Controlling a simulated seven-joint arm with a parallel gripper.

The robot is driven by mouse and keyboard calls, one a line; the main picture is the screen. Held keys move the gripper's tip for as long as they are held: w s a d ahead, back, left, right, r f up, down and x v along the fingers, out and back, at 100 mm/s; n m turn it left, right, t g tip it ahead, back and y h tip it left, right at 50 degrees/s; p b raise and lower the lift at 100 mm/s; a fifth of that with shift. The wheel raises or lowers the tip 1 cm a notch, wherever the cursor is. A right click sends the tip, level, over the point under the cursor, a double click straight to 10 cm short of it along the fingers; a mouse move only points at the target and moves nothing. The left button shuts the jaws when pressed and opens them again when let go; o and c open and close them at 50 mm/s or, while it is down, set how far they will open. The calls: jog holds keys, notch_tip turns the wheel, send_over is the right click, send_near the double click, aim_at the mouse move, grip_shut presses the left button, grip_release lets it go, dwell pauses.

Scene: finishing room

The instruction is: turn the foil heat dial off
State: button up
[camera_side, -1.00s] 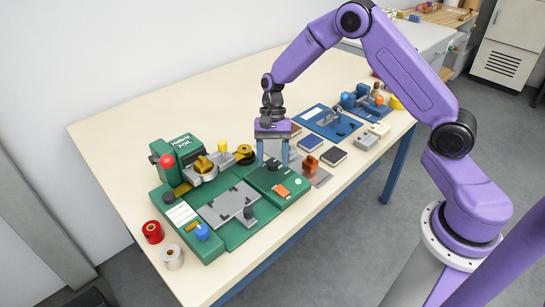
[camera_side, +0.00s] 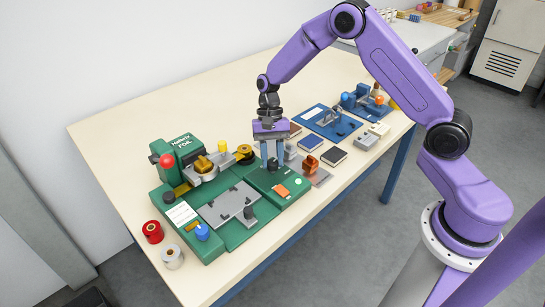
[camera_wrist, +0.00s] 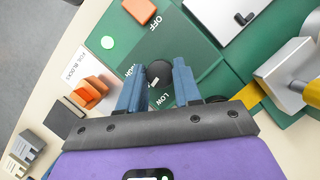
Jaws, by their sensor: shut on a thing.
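The foil heat dial (camera_wrist: 158,71) is a round black knob on the green panel of the foil machine (camera_side: 292,201). In the wrist view it sits between the two blue fingers of my gripper (camera_wrist: 157,64). My gripper is shut on it from either side. Printed words surround the knob: OFF on its far side, LOW on its near side, and partly covered lettering to the left. A small pale mark shows on the knob's near edge; I cannot tell its exact setting. In the side view my gripper (camera_side: 272,165) points down at the panel and mostly hides the dial.
An orange block (camera_side: 281,190) lies on the panel beside the dial. The foil press (camera_side: 182,157) stands to the left, with a brass-coloured reel (camera_side: 244,153) close to my gripper. An orange-topped piece (camera_side: 310,164) and dark blocks stand to the right.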

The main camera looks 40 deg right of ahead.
jog(key=n, duration=0.2)
jog(key=n+h, duration=0.1)
jog(key=n, duration=0.1)
jog(key=shift+a+g+h, duration=0.2)
jog(key=shift+g+h, duration=0.1)
jog(key=shift+g, duration=0.1)
jog(key=n, duration=0.2)
jog(key=n+h, duration=0.1)
jog(key=n, duration=0.1)
jog(key=shift+a+h, duration=0.1)
jog(key=shift+h, duration=0.2)
jog(key=n, duration=0.2)
jog(key=n+h, duration=0.1)
jog(key=n, duration=0.1)
jog(key=shift+n+h, duration=0.3)
jog(key=n+t+h, duration=0.1)
jog(key=n, duration=0.2)
jog(key=shift+a, duration=0.15)
jog(key=shift+n, duration=0.5)
jog(key=o, duration=1)
jog(key=shift+o, duration=0.2)
jog(key=shift+r, duration=0.15)
jog(key=v, duration=1.7)
jog(key=shift+s+a, duration=0.15)
jog(key=shift+a, duration=0.1)
